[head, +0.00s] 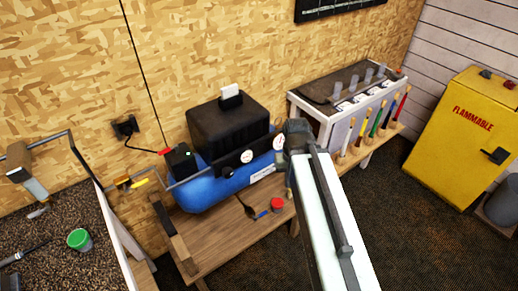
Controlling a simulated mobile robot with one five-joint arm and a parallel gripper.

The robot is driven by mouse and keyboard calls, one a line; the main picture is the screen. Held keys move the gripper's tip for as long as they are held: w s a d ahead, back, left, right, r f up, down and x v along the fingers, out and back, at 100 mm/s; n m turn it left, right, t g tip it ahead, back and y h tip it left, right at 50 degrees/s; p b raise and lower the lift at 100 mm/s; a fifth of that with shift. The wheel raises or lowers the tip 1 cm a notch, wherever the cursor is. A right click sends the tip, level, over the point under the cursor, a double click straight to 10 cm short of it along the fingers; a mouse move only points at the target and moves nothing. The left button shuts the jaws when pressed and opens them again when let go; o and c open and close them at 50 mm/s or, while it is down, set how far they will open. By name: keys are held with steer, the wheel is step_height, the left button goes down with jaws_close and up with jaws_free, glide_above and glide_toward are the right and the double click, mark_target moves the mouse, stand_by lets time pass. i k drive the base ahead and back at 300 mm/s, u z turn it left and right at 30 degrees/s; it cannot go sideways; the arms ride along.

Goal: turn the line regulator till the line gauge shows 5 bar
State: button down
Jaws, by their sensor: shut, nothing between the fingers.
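A blue air compressor (203,193) with a black motor cover (228,125) sits on a wooden bench. Two small white round gauges show on its front: a left gauge (246,156) and a right gauge (278,142). Their needles are too small to read, and I cannot tell which is the line gauge. My gripper (290,134) is shut and empty in this view, close beside the right gauge at the compressor's right end. My pale arm link runs down from it. I cannot make out the line regulator; my gripper and arm cover part of that end.
A red-lidded pot (277,204) and a small brush (262,214) lie on the bench (222,250) in front. A rack of coloured grips (364,132) stands right. A yellow flammable cabinet (458,140) is far right. A dark worktop with a green pot (79,239) is left.

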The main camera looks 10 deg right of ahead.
mark_target(228, 173)
steer(key=k, duration=1)
steer(key=u, duration=0.45)
steer(key=i, duration=0.4)
steer(key=u, duration=1.3)
